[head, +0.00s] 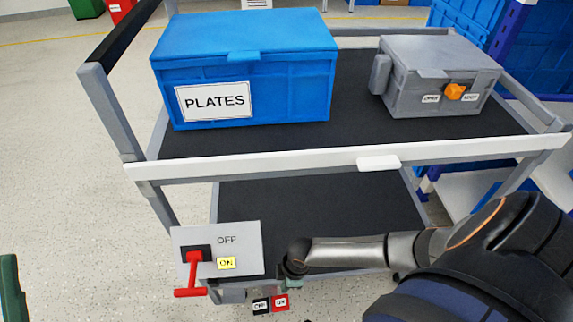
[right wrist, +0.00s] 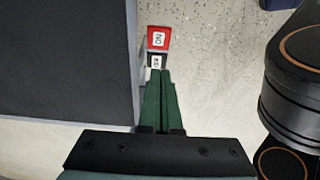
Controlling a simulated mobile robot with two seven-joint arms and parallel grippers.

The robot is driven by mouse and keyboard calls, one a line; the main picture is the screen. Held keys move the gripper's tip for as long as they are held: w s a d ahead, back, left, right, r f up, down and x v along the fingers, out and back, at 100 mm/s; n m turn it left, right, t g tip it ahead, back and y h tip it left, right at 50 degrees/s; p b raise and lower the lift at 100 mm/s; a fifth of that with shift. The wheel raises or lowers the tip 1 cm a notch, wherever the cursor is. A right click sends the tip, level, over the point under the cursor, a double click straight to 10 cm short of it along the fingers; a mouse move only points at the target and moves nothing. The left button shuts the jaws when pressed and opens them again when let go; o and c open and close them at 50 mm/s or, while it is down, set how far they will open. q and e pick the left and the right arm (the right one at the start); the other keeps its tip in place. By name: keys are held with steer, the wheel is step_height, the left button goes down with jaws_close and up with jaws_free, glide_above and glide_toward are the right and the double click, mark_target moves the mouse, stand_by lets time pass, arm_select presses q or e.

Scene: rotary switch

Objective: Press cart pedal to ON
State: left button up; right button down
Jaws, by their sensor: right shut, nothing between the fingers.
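The cart pedal sits low at the front of the cart, with a red ON side (head: 281,302) and a black OFF side (head: 261,306). In the right wrist view the red ON side (right wrist: 158,39) lies just beyond the black OFF side (right wrist: 155,61). My right gripper (head: 292,284) is shut and empty, close to the pedal; its green fingertips (right wrist: 161,72) appear right by the OFF side. I cannot tell whether they touch it. A green piece at the left edge, apparently my left gripper (head: 12,288), is mostly cut off.
The cart's upper shelf (head: 350,135) holds a blue PLATES box (head: 290,90) and a grey box (head: 405,95) with an orange knob. A grey OFF/ON panel (head: 240,255) with a red lever (head: 193,272) stands left of my right gripper. Open floor (head: 75,220) lies left.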

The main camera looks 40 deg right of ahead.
stand_by(0.5)
steer(key=b, duration=0.8)
glide_toward(281, 304)
steer(key=f, duration=0.3)
steer(key=w+a+f, duration=0.1)
steer(key=f, duration=0.1)
steer(key=shift+a, duration=0.15)
steer(key=shift+s+f+b, duration=0.1)
steer(key=shift+f+b, duration=0.25)
steer(key=shift+f, duration=0.35)
arm_select(q)
step_height(281, 304, down, 9)
steer(key=d, duration=0.1)
steer(key=shift+w+f+n+g, duration=0.15)
steer(key=shift+w+n+g, duration=0.05)
steer(key=shift+n+g, duration=0.1)
arm_select(e)
steer(key=shift+d, duration=0.2)
